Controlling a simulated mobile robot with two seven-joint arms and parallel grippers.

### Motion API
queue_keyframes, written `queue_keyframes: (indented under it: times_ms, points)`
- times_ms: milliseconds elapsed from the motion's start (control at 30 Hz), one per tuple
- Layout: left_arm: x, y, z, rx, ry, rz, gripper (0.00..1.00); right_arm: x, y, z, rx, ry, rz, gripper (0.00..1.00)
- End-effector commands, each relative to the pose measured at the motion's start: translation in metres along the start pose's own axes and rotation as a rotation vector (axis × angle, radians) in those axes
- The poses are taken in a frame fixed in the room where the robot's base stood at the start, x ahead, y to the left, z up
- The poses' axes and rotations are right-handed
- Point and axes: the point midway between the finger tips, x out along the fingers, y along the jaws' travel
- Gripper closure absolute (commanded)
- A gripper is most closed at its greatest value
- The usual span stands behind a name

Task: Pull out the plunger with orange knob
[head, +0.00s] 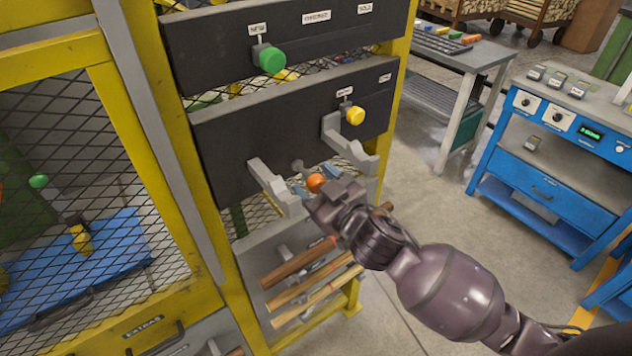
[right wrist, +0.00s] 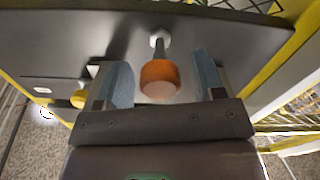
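The orange knob (head: 316,182) sits low on the yellow-framed rack, between two grey brackets. In the right wrist view the orange knob (right wrist: 160,79) sits on a short grey stem that comes out of a pale collar (right wrist: 159,39) on a dark panel. My right gripper (right wrist: 164,84) is open, with one blue-grey finger pad on each side of the knob and a visible gap to both. In the head view my right gripper (head: 322,200) is at the knob and hides part of the area around it. My left gripper is not in view.
A green knob (head: 272,60) and a yellow knob (head: 354,116) stick out from black panels above. Grey brackets (head: 274,184) (head: 350,146) jut out near the gripper. Several wooden handles (head: 300,262) lie below. A blue workbench (head: 550,185) stands right, across open floor.

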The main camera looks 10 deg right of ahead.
Motion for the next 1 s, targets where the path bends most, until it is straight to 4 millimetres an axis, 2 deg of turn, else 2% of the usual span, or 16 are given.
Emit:
queue_keyframes:
  times_ms: [267,700,1000]
  points:
    - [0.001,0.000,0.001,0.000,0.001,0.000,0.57,-0.009,0.000,0.001,0.001,-0.001,0.001,0.37]
    - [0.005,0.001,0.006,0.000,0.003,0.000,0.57,-0.078,0.000,0.002,0.002,-0.002,0.001,0.37]
    - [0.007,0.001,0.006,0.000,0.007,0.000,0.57,-0.105,0.000,0.001,0.001,-0.001,0.001,0.37]
